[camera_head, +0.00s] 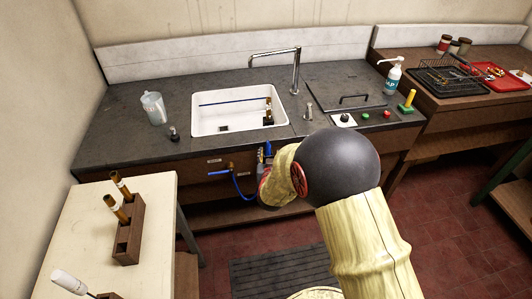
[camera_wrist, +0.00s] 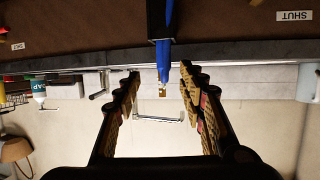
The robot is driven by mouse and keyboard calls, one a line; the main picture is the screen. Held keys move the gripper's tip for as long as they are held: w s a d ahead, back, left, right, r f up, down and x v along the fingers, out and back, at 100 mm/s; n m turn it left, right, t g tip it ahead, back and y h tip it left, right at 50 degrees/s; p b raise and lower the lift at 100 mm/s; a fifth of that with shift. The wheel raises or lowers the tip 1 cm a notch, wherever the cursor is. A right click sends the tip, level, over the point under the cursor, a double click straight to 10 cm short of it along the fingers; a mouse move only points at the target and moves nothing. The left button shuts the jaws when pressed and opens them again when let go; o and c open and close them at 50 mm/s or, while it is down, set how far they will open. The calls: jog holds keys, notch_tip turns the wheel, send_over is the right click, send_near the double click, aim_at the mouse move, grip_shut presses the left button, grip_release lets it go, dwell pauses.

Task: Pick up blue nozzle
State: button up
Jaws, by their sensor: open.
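The blue nozzle (camera_wrist: 163,60) hangs from a dark holder (camera_wrist: 160,18) in the wrist view, its brass tip pointing down the picture. In the head view a small blue part of it (camera_head: 267,148) shows at the front of the sink counter, beside my arm. My gripper (camera_wrist: 160,84) is open, with its two fingers to the left and right of the nozzle in the wrist view. A gap shows on both sides, and neither finger visibly touches it. The wrist picture looks upside down. In the head view my arm mostly hides the gripper.
The dark counter (camera_head: 110,125) holds a white sink (camera_head: 205,120) with a tall faucet (camera_head: 296,72), a clear jug (camera_head: 153,108) and a soap bottle (camera_head: 393,78). A blue hose (camera_head: 240,187) hangs below the counter's front. A pale table (camera_head: 75,220) with a wooden rack (camera_head: 128,235) stands left.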

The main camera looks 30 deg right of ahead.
aim_at(268, 148)
jog(key=x, duration=0.1)
jog(key=b+x, duration=0.1)
jog(key=x, duration=0.1)
jog(key=b+x, duration=0.1)
jog(key=x, duration=0.1)
jog(key=shift+w+a+f, duration=0.1)
jog(key=shift+w+a, duration=0.15)
jog(key=shift+w, duration=0.05)
jog(key=shift+w+d+f, duration=0.1)
jog(key=shift+w+d, duration=0.15)
jog(key=shift+w, duration=0.25)
jog(key=shift+c, duration=0.9)
grip_shut()
